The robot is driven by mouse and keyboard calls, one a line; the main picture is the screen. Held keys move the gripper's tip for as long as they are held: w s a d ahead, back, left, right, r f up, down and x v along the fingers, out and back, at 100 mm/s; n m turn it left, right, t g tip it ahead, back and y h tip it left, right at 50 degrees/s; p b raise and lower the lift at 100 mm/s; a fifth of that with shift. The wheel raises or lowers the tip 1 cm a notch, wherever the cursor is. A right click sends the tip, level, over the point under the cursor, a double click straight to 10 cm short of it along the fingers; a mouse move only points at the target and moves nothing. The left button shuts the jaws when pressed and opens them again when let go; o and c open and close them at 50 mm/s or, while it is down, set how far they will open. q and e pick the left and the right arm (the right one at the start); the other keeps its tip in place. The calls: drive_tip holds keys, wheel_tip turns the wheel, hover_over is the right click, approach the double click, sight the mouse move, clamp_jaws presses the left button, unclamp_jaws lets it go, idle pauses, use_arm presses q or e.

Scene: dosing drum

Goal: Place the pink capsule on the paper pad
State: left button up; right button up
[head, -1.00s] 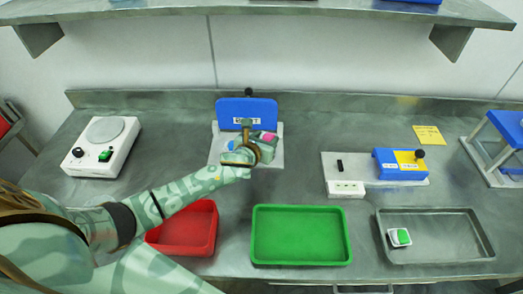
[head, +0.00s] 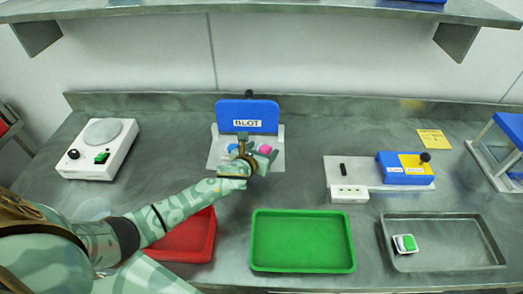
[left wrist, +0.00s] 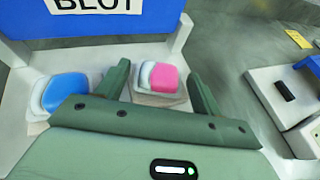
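The pink capsule (left wrist: 165,80), pink with a white part, sits on a small beige paper pad (left wrist: 158,100) in the blot station (head: 247,113). It also shows in the head view (head: 265,149). My left gripper (left wrist: 162,85) is open, with one finger on each side of the pink capsule and a visible gap on the left side. In the head view the left gripper (head: 250,157) covers part of the station. A blue capsule (left wrist: 65,92) sits to the left of the left finger. My right gripper is not in view.
A red tray (head: 190,240) and a green tray (head: 302,266) stand in front. A metal tray (head: 440,264) at right holds a green-and-white capsule (head: 405,243). A white scale (head: 98,150) stands at left. A blue-and-yellow device (head: 405,168) stands at right.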

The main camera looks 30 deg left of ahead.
use_arm(q)
drive_tip(key=shift+s+r, duration=0.15)
drive_tip(key=shift+r, duration=0.1)
drive_tip(key=p+v, duration=0.3)
drive_tip(key=v, duration=0.7)
drive_tip(key=shift+s+p, duration=0.15)
drive_tip(key=shift+p, duration=0.2)
drive_tip(key=shift+s+r, duration=0.25)
drive_tip(key=shift+s, duration=0.4)
